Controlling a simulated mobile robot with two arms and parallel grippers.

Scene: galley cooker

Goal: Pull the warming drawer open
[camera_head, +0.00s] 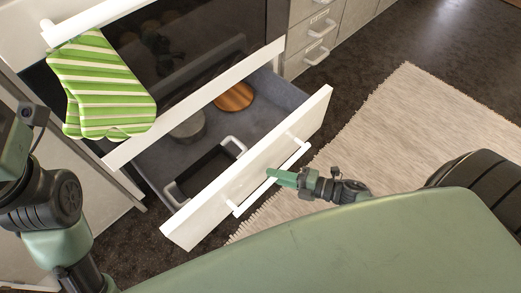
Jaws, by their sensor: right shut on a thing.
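The warming drawer (190,228) is pulled out well beyond the white cooker front, so its grey inside shows. A white bar handle (239,207) runs along its front panel. My right gripper (283,178) is at this handle, near its right part, and is shut on it; the fingertips partly hide the bar. My left arm (60,205) comes in at the left edge. Its gripper cannot be made out in this view.
The drawer holds a dark tray with light handles (205,171), a round wooden board (234,97) and a grey round dish (188,128). A green striped towel (100,85) hangs from the oven handle. A pale rug (400,130) lies on the dark floor at right.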

